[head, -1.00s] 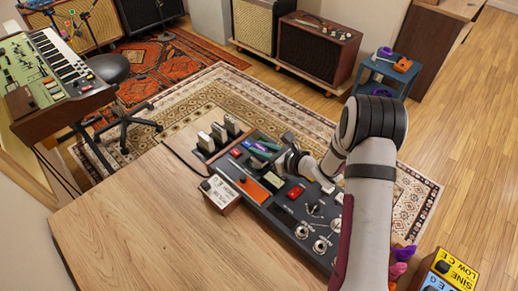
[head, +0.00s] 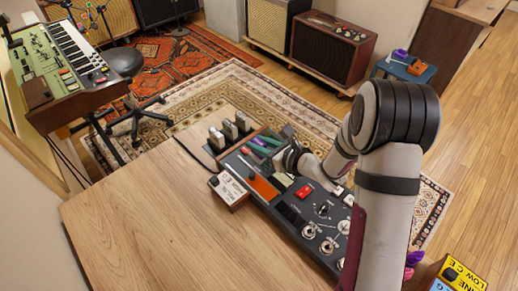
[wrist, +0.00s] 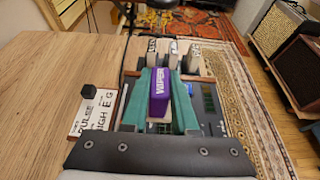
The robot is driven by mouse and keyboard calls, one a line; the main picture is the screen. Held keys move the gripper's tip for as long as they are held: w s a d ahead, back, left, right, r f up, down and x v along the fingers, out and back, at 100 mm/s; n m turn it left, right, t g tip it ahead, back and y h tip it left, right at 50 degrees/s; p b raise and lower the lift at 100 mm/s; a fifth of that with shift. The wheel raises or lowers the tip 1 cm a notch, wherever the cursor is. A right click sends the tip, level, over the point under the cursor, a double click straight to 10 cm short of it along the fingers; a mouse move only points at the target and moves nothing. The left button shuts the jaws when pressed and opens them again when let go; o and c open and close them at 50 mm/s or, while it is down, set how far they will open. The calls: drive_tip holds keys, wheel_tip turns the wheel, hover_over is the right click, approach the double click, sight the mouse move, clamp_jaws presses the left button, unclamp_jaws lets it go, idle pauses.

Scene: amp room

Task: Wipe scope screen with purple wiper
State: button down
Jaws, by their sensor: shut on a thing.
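My gripper (wrist: 160,76) has two teal fingers and is shut on the purple wiper (wrist: 159,92), whose label reads "WIPER". In the head view, my gripper (head: 260,146) is over the far part of the black control panel (head: 290,212), just short of several pale upright blocks. I cannot tell whether the wiper touches the panel. I cannot pick out the scope screen with certainty. My wrist and arm hide part of the panel.
A white-topped pedal (head: 229,190) stands left of the panel. The pale blocks (head: 230,131) stand beyond my gripper. The wooden table (head: 170,230) is bare at the left. A yellow pedal (head: 458,277) is at the lower right. A keyboard (head: 65,60) and amplifier (head: 333,47) stand farther off.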

drive_tip(key=shift+r, duration=1.5)
